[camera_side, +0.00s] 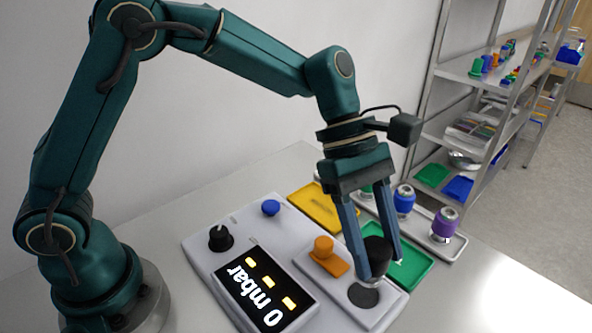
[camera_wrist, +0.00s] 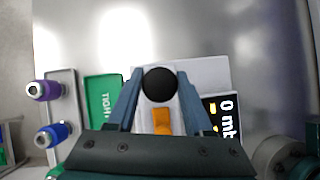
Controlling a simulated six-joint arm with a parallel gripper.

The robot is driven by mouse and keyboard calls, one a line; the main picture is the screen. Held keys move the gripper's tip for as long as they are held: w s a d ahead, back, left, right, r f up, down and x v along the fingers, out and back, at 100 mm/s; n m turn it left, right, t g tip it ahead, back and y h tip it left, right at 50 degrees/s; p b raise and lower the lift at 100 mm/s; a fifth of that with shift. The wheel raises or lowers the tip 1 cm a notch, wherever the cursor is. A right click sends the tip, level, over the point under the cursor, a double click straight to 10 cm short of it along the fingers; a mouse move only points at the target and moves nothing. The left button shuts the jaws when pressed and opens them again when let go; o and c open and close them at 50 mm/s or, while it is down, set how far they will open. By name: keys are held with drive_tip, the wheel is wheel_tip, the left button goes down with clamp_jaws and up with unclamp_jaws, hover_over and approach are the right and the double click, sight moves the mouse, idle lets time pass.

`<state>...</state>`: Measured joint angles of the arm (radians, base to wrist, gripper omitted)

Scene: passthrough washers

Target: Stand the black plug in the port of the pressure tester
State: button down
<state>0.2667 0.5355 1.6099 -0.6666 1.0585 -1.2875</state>
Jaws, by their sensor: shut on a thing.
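The black plug (camera_side: 377,249) has a dark round top and a paler metallic lower part, and looks about upright. My gripper (camera_side: 380,262) is shut on it, one finger on each side. In the wrist view the plug's round black top (camera_wrist: 159,84) sits between the fingertips (camera_wrist: 159,88). The pressure tester (camera_side: 225,262) is a pale box with a screen reading "0 mbar". Its port area, a dark round pad (camera_side: 364,295), lies just below the plug in the side view. Whether the plug touches it, I cannot tell. The plug hides the port in the wrist view.
An orange clamp-like part (camera_side: 322,256) stands close beside my fingers on the tester. A black knob (camera_side: 220,238) and a blue button (camera_side: 270,208) are further left. Behind are a green plate (camera_side: 408,268), a yellow plate (camera_side: 318,212) and a tray with purple (camera_side: 445,224) and blue (camera_side: 404,200) plugs.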

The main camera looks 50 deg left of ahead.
drive_tip(key=shift+f, duration=0.25)
drive_tip(key=shift+f, duration=0.75)
drive_tip(key=shift+f, duration=0.2)
idle(0.3)
drive_tip(key=shift+f, duration=0.4)
drive_tip(key=shift+f, duration=0.25)
drive_tip(key=shift+f, duration=0.45)
idle(0.6)
